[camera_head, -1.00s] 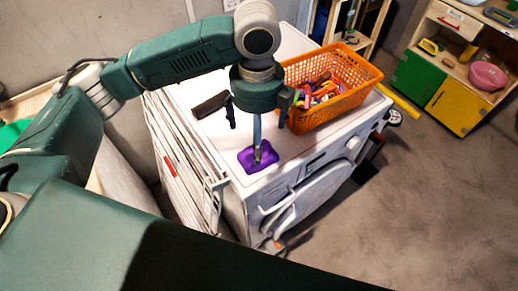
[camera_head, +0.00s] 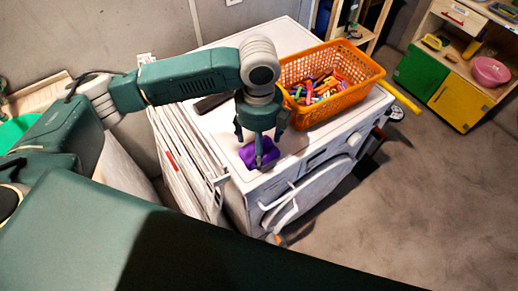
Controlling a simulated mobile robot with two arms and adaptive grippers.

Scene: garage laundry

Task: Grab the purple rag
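The purple rag (camera_head: 246,155) lies crumpled on the white top of the washing machine (camera_head: 222,122), near its front left corner. My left gripper (camera_head: 259,150) points down right over the rag. Its fingers are apart, with the lower fingertip in front of the rag and seeming to touch it. The gripper hides part of the rag, and no firm hold on it shows. My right gripper is not in view.
An orange basket (camera_head: 328,112) with colourful pegs stands on the machine, close right of my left gripper. A dark object (camera_head: 210,103) lies behind the gripper. A folded white rack (camera_head: 185,150) leans at the machine's left side.

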